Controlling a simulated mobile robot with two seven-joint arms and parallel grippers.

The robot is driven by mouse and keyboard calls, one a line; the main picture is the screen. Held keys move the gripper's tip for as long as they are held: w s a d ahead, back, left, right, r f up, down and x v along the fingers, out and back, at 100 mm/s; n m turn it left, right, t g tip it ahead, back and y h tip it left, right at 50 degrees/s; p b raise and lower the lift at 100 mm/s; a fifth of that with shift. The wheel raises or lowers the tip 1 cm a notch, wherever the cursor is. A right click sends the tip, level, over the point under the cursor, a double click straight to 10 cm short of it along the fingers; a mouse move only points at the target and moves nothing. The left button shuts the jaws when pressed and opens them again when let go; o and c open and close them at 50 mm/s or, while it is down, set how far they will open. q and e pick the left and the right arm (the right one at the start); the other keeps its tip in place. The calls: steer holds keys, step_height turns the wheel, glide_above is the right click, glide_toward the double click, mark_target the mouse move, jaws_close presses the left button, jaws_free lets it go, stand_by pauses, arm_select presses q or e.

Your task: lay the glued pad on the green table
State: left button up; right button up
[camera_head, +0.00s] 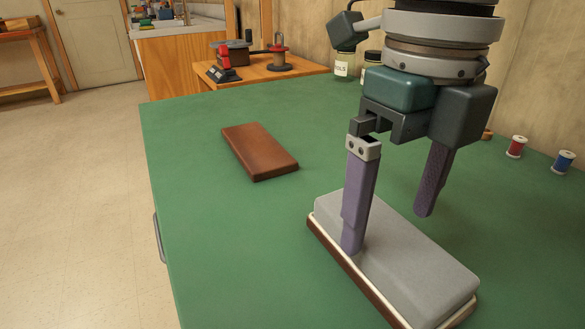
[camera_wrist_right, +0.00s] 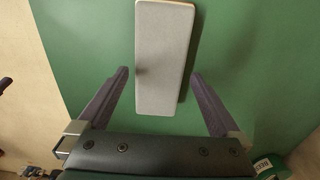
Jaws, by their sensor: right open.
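A grey pad (camera_head: 400,258) lies flat at the front right of the green table (camera_head: 230,235). A thin white layer shows under it, and a dark brown board (camera_head: 352,272) forms the bottom of the stack. My right gripper (camera_head: 388,231) is open above the pad, its two purple fingers pointing down and apart. In the head view one finger overlaps the pad's top; I cannot tell whether it touches. In the right wrist view the pad (camera_wrist_right: 163,60) shows between and beyond the open fingers. My left gripper is not in view.
A separate brown board (camera_head: 260,151) lies on the table to the left. Red (camera_head: 516,147) and blue (camera_head: 563,162) spools stand near the wall at the right. A wooden bench with tools (camera_head: 250,64) stands behind. The table's left-front area is clear.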

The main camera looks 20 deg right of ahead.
step_height(320, 180, up, 8)
steer(key=p, duration=0.1)
